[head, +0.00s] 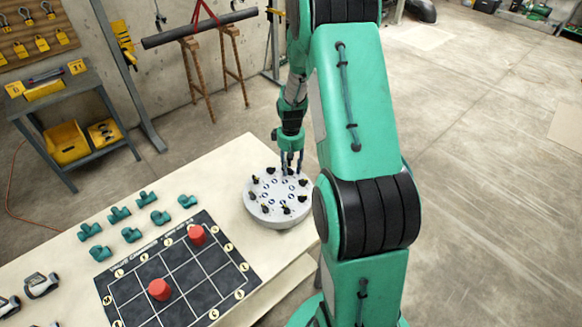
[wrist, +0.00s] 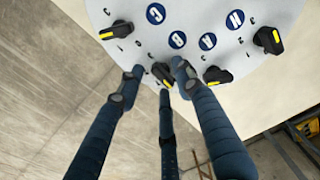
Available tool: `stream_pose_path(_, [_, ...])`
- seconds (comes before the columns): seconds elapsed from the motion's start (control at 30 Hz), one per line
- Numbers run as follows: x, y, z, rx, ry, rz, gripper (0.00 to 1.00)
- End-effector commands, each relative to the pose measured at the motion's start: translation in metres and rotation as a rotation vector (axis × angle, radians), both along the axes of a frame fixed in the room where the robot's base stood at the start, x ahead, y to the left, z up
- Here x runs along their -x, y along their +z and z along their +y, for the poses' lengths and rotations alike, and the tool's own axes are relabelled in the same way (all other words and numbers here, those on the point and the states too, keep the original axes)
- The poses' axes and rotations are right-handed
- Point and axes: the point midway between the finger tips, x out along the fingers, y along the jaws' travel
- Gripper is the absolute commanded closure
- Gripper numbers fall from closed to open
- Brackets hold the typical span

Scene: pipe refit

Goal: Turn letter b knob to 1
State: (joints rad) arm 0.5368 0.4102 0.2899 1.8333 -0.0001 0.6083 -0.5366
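A round pale grey dial panel (head: 272,216) with several black knobs around its rim stands on the table; it also fills the top of the wrist view (wrist: 190,45). Blue discs with white letters (wrist: 178,39) lie inside the ring of knobs; I cannot tell for certain which is b. My gripper (head: 290,158) points down at the panel's far side. In the wrist view its blue fingers (wrist: 158,74) are spread around one black knob with a yellow mark (wrist: 163,73). A gap shows between the left finger and this knob; contact on the right is unclear.
Other knobs stand close by, one to the right (wrist: 216,76) and one farther right (wrist: 268,40). On the table (head: 205,170) are a black grid board (head: 185,285) with two red cylinders (head: 159,290) and several green pipe fittings (head: 120,214).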

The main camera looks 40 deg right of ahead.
Motion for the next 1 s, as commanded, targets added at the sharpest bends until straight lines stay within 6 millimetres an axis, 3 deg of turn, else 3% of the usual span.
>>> stream_pose_path(0.07, [0.0, 0.0001, 0.0, 0.0, 0.0, 0.0, 0.69])
stream_pose_path(0.23, [0.0, 0.0002, 0.0, 0.0, 0.0, 0.0, 1.0])
stream_pose_path(0.67, [0.0001, 0.0007, -0.0001, 0.0, -0.037, 0.0, 1.0])
stream_pose_path(1.0, [0.001, 0.0018, 0.0001, 0.0, -0.219, -0.001, 1.0])
